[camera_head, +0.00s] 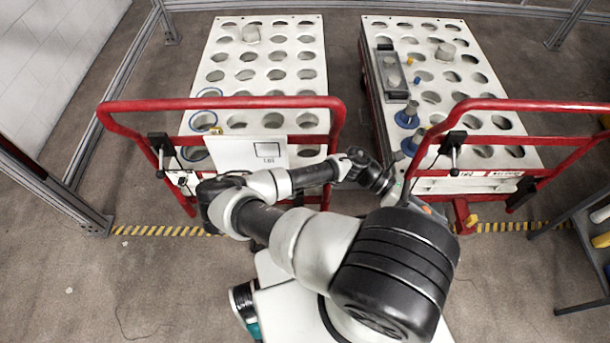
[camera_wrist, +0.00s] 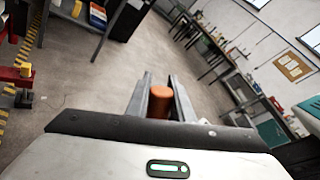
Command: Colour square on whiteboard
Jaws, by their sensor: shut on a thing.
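The whiteboard (camera_head: 232,154) is a white panel hung on the red handle frame of the left cart. A black-outlined square (camera_head: 268,150), pale inside, is on its right part, with small dark writing below it. My gripper (camera_wrist: 160,97) is shut on an orange cylinder (camera_wrist: 160,102), which looks like a marker. Its tip cannot be made out. In the head view the gripper is mostly hidden behind my arm, right of the whiteboard and apart from it, near the right cart.
The left cart (camera_head: 226,87) and right cart (camera_head: 466,98) have white tops with rows of round holes and red handles (camera_head: 230,103). A narrow gap parts them. The floor is open in the wrist view, with benches (camera_wrist: 204,38) and a shelf beyond.

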